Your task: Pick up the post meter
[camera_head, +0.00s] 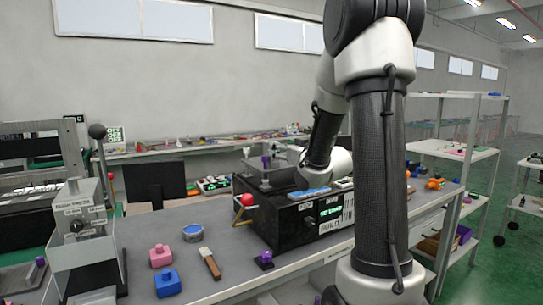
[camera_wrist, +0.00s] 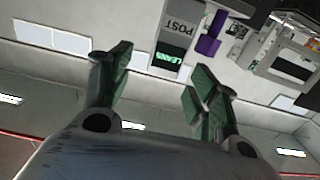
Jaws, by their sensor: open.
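The post meter (camera_wrist: 174,38) shows in the wrist view at top centre. It is a box with a light grey face marked POST and a dark section with a lit green display. My gripper (camera_wrist: 160,86) is open in the wrist view, its two green-padded fingers spread apart with nothing between them. The meter appears beyond the fingertips, apart from them. My fingers cannot be made out there, and I cannot single out the meter.
A purple piece (camera_wrist: 208,45) is beside the meter in the wrist view. On the grey bench are a pink block (camera_head: 160,256), a blue block (camera_head: 167,284), a brush (camera_head: 210,263) and a round tin (camera_head: 193,233). A lever fixture (camera_head: 82,235) stands at left.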

